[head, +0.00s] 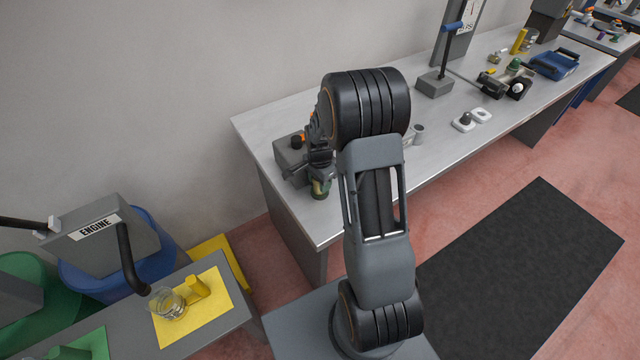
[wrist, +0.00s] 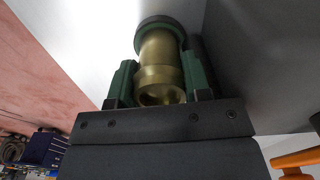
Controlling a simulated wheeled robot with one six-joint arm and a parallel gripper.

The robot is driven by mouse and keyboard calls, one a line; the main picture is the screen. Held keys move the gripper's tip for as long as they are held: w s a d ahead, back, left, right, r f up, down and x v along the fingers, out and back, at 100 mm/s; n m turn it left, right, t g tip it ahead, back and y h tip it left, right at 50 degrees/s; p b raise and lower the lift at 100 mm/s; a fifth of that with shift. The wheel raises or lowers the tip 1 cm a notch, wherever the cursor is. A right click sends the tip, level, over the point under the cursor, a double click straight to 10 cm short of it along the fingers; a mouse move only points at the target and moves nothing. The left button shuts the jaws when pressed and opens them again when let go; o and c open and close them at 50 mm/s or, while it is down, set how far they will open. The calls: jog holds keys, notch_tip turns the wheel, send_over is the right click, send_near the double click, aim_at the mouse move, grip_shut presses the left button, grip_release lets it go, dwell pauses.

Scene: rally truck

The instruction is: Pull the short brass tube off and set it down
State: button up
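A brass tube (wrist: 160,80) with a stepped outline stands between my gripper's two green-padded fingers in the wrist view. Its open end faces the camera, and its far end meets a dark green ring (wrist: 166,22). My gripper (wrist: 160,85) is shut on the tube, with a pad against each side. In the head view my gripper (head: 319,178) is low over the near left end of the grey workbench (head: 310,225). Some brass and green shows just below it (head: 320,189). My arm and gripper hide most of the tube there, and I cannot tell whether it is apart from the bench.
A grey box (head: 290,158) with a black knob stands close left of my gripper. A small grey cup (head: 418,131) and white pads (head: 463,124) are to the right. A lower bench holds a yellow mat (head: 222,310) with a glass jar (head: 169,304) and a yellow piece (head: 199,288).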

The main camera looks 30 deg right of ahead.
jog(key=c, duration=0.7)
jog(key=shift+r, duration=0.15)
jog(key=shift+r+p, duration=1.9)
jog(key=shift+r, duration=0.75)
jog(key=shift+r, duration=0.15)
jog(key=shift+r+p, duration=1.3)
jog(key=shift+r, duration=0.6)
